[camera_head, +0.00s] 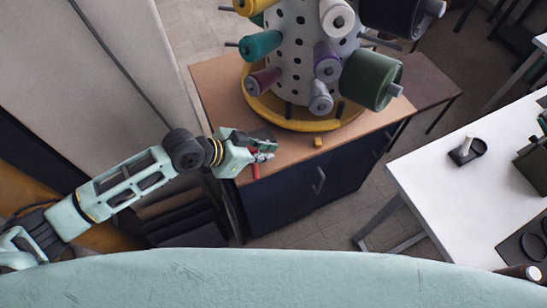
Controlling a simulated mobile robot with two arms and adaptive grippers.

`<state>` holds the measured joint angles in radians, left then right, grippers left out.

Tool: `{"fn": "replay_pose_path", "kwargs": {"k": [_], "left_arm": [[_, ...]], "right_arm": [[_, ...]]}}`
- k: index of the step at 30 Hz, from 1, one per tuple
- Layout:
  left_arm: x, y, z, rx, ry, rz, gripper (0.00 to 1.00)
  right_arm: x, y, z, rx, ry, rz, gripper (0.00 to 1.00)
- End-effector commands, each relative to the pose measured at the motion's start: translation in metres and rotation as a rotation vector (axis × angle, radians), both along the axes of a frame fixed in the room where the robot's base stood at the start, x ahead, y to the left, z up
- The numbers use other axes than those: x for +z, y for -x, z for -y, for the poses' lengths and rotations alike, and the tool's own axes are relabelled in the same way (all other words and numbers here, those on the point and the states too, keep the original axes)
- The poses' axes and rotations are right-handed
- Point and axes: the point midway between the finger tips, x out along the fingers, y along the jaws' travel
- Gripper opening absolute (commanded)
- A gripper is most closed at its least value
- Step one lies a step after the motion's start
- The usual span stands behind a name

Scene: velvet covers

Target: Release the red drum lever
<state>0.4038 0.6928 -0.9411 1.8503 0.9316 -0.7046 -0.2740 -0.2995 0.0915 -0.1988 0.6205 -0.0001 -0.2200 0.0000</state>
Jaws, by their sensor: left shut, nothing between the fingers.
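The red lever (256,171) sits at the front left edge of the wooden cabinet top, a short red bar. My left gripper (270,152) is at the lever, its fingers just above and beside it; the fingers look shut with nothing between them. Whether they touch the lever cannot be told. The drum (290,50) is a white cylinder with dark holes, standing on a round yellow base (300,118) on the cabinet. Rolls in teal, purple, green, grey and white stick out from its pegs. My right gripper is not in view.
The cabinet top (217,82) is brown, over dark drawers (290,195). A small yellow block (318,142) lies near its front edge. A white table (430,170) stands at the right with a black holder (467,152). Floor shows between cabinet and table.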

Motion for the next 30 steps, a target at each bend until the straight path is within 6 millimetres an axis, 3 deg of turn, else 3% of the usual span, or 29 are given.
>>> {"fn": "replay_pose_path", "kwargs": {"k": [5,10,14,30], "left_arm": [[0.021,0.003,-0.027,0.0,-0.004,0.004,0.0],[0.034,0.005,-0.039,0.001,-0.002,0.003,0.0],[0.039,0.007,-0.042,0.0,0.0,0.002,0.0],[0.039,0.007,-0.042,0.0,0.001,0.002,0.0]], "right_arm": [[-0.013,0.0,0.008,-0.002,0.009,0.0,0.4],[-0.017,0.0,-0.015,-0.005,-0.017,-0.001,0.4],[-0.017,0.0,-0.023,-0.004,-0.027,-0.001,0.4],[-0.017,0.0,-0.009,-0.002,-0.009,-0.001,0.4]]}}
